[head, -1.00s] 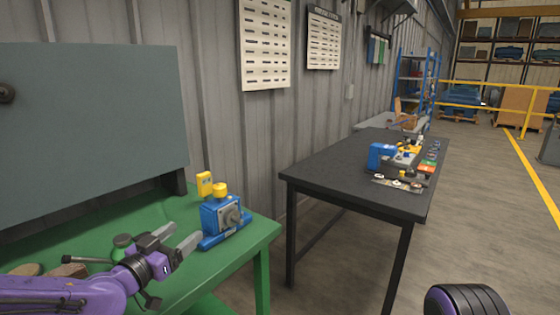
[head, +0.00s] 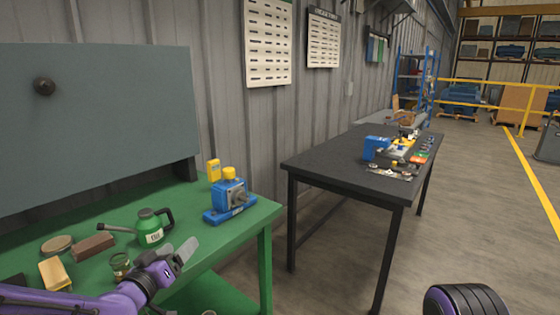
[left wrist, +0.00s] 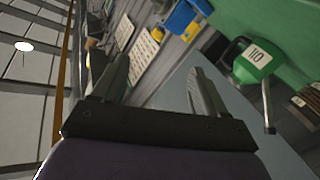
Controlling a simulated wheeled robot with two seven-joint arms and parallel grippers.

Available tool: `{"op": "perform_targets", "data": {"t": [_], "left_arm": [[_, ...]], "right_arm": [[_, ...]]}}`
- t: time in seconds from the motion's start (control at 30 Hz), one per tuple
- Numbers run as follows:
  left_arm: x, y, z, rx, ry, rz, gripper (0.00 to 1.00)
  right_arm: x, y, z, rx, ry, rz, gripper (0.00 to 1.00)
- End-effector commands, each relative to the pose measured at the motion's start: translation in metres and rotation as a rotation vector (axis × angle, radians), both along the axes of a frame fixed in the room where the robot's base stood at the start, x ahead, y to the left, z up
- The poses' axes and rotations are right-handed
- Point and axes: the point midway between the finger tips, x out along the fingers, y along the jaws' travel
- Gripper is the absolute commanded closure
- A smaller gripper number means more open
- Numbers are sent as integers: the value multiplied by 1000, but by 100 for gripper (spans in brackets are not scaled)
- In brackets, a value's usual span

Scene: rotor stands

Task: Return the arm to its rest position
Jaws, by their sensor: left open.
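My left gripper (head: 180,254) is at the front edge of the green table in the head view, at the end of my purple arm. Its two fingers are apart with nothing between them. In the left wrist view the open fingers (left wrist: 155,85) also show empty. A blue rotor stand (head: 231,200) with a yellow cap stands upright on the table, beyond and to the right of the gripper, apart from it. My right gripper is not in view; only a dark rounded part of mine shows at the lower right.
The green table (head: 215,255) holds a green oil can (head: 152,228), a brown block (head: 93,246), a yellow block (head: 54,273) and a small jar (head: 120,264). A black table (head: 325,160) with several blue and yellow parts stands right. Open floor lies further right.

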Motion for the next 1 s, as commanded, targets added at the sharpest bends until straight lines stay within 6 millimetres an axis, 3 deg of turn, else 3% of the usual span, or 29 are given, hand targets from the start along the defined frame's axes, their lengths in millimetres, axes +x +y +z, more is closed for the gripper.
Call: {"op": "perform_targets", "data": {"t": [0.23,0.37,0.47,0.5,0.63,0.7,0.8,0.9,1.0], "left_arm": [[-30,8,-90,-120,241,143,27],[-65,16,-154,-151,404,247,27],[-112,26,-216,-144,568,358,27],[-138,31,-242,-129,639,406,27],[-232,49,-310,-21,863,536,27],[-281,56,-334,61,969,566,27],[-336,59,-357,162,1090,549,27],[-367,59,-370,211,1159,521,27],[-377,60,-373,219,1182,517,27]], "right_arm": [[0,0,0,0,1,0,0],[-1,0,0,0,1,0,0],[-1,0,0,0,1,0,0],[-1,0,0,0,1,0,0],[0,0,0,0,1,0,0],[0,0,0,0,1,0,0],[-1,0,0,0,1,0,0],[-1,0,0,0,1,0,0],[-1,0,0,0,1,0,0]]}}
